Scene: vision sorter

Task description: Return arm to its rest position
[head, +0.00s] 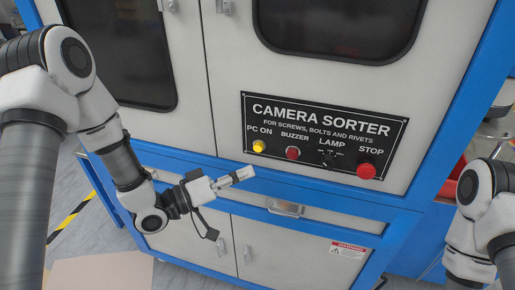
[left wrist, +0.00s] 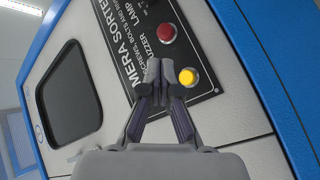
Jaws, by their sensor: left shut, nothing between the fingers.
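My left gripper (head: 244,173) is shut and empty. In the head view it is in front of the sorter cabinet, just below and left of the yellow PC ON button (head: 259,146). In the left wrist view the closed fingers (left wrist: 162,72) point at the black label panel (left wrist: 128,55), with the yellow button (left wrist: 188,77) just right of the tips. I cannot tell whether the fingertips touch anything. My right arm shows at the right edge of the head view, but its gripper is out of view.
The panel also carries a red buzzer button (head: 292,153), a lamp knob (head: 328,158) and a red STOP button (head: 367,171). A blue frame with a drawer handle (head: 286,208) runs below. Floor with yellow-black tape (head: 72,214) lies at left.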

